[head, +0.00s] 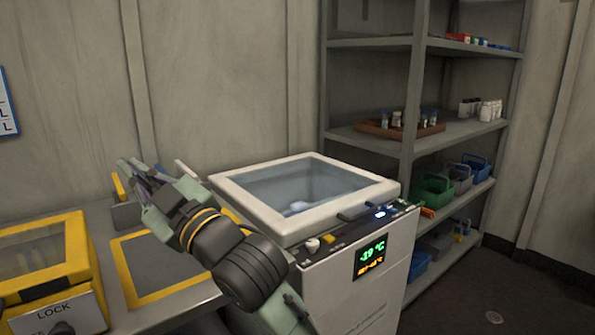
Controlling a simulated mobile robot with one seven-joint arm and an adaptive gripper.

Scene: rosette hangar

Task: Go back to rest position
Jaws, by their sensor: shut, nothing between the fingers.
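My arm reaches in from the bottom middle, in front of the freezer's left side. My gripper (128,172) points left and away from me, above the grey counter (100,232). It is shut with nothing in it. The white chest freezer (385,278) stands right of the gripper, with a pale-framed glass lid (228,187) on top. The lid looks closed. A small pale shape shows through the glass, too blurred to name. A lit display (371,258) is on the freezer's front.
A yellow-framed box marked LOCK (65,310) stands at the left. A yellow-bordered mat (160,262) lies on the counter under the arm. A grey shelf unit (408,130) with a brown tray (378,131) and several bins stands at the right. Dark floor at front right is open.

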